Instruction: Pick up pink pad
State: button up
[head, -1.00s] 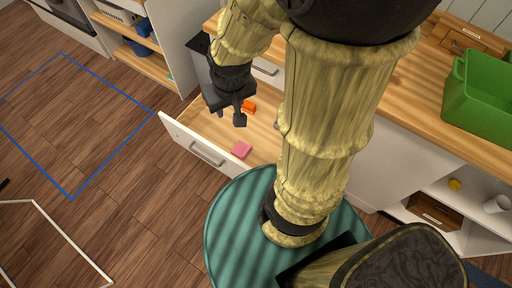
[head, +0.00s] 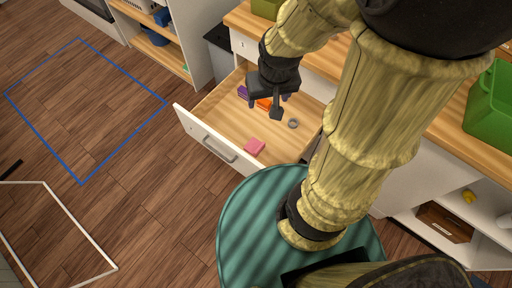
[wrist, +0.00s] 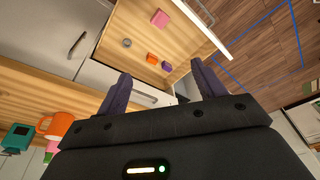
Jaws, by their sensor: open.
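The pink pad (head: 255,146) lies flat on the floor of an open wooden drawer (head: 216,107), near its front panel. It also shows in the wrist view (wrist: 159,18), toward the top and beyond my fingers. My gripper (head: 264,108) is above the back part of the drawer in the head view, apart from the pad. Its two fingers (wrist: 157,88) are spread with nothing between them.
The drawer also holds an orange block (head: 264,104), a purple block (head: 243,92) and a small grey ring (head: 293,123). A wooden countertop (head: 325,62) runs behind it. A green bin (head: 493,105) stands on the right.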

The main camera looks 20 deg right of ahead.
jog(key=o, duration=0.4)
jog(key=w+f+m+b, duration=0.2)
jog(key=f+m+b, duration=0.2)
jog(key=f, duration=0.2)
jog(key=w+f+m+g+b, duration=0.1)
jog(key=w+f+m+b, duration=0.2)
jog(key=f+m+b, duration=0.2)
jog(key=w+f+m+b, duration=0.2)
jog(key=f+m+b, duration=0.2)
jog(key=f, duration=0.3)
jog(key=shift+w+f+m+b, duration=0.3)
jog(key=shift+w+m, duration=0.1)
jog(key=shift+m, duration=0.1)
jog(key=shift+o, duration=0.2)
jog(key=m+g+b, duration=0.2)
jog(key=m+b, duration=1)
jog(key=m, duration=0.2)
send_over(254, 145)
notch_tip(254, 145, down, 18)
jog(key=shift+r, duration=0.1)
notch_tip(254, 145, down, 12)
jog(key=b, duration=0.4)
